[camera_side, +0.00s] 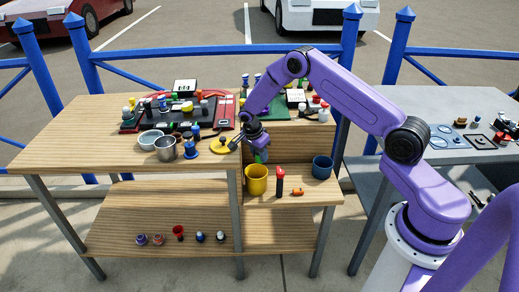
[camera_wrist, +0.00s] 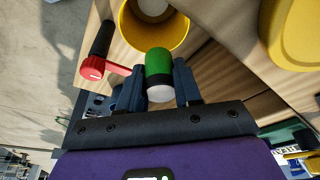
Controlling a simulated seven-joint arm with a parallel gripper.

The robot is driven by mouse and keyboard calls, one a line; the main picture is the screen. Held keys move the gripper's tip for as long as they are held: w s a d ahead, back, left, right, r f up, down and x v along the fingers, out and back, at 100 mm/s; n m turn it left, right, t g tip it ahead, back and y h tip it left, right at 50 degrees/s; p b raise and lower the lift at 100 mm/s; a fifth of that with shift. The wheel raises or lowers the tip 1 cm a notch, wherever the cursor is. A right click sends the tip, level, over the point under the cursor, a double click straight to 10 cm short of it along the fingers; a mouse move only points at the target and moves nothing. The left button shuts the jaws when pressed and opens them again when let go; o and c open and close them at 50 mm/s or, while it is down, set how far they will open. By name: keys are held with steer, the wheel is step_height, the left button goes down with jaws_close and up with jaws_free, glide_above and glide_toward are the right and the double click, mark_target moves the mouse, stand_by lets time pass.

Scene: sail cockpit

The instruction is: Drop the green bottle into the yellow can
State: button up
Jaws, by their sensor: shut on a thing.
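My gripper (camera_wrist: 158,88) is shut on the green bottle (camera_wrist: 158,65), with one dark finger on each side of it. The bottle is green with a white end that faces the wrist camera. In the side view the green bottle (camera_side: 262,155) hangs below my gripper (camera_side: 257,146), above the yellow can (camera_side: 256,188) and apart from its rim. In the wrist view the can (camera_wrist: 182,40) opens just beyond the bottle, with something pale inside.
A black bottle with a red top (camera_side: 280,182) stands right of the can, with a small orange item (camera_side: 297,192) beside it. A blue cup (camera_side: 322,167) stands further right. Metal bowls (camera_side: 166,148) and a yellow disc (camera_side: 221,146) crowd the upper tabletop. The tabletop's left end is clear.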

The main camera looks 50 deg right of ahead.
steer(key=shift+f, duration=0.1)
steer(key=o, duration=1.1)
steer(key=v, duration=1.7)
steer(key=shift+r, duration=0.25)
